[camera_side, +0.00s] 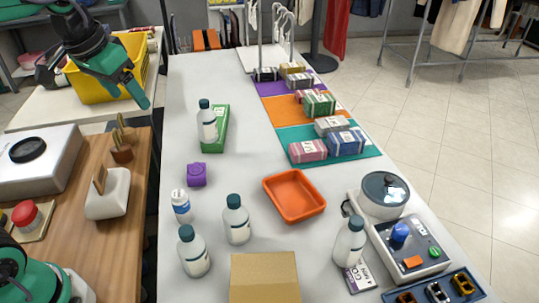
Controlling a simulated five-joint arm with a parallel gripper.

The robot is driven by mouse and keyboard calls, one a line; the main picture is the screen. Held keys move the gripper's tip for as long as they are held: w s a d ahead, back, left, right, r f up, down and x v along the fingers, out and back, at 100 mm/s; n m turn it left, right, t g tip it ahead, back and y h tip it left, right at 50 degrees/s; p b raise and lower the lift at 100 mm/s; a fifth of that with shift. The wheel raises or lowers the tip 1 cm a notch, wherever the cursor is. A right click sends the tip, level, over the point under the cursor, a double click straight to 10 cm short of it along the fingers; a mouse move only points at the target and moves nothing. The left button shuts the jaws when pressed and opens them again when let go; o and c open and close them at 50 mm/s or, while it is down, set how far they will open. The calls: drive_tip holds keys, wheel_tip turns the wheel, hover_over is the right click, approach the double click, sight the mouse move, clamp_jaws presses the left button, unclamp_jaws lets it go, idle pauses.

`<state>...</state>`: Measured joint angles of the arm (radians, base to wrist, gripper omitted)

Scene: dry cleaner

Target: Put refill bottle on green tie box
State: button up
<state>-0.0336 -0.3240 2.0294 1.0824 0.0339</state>
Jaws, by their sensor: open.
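A green box (221,137) lies on the left part of the grey table. A white bottle with a dark teal cap (209,124) appears upright on top of it, toward its left side. Similar bottles stand at the front left (194,259), front middle (237,226) and front right (348,246), the last on a small card. My gripper (138,98) is open and empty at the upper left, in the air beyond the table's left edge and apart from the green box and bottle. Its jaws are seen at an angle.
A purple tape roll (196,174), a small white bottle (181,206), an orange tray (295,196) and a cardboard box (265,277) are on the table. Coloured mats with several wrapped packs (308,151) lie at the right. A device (402,236) stands front right.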

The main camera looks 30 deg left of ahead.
drive_tip(key=s+d+f+t, duration=0.1)
drive_tip(key=s+f, duration=0.5)
drive_tip(key=s, duration=0.4)
drive_tip(key=shift+s+f+t, duration=0.3)
drive_tip(key=shift+f, duration=0.05)
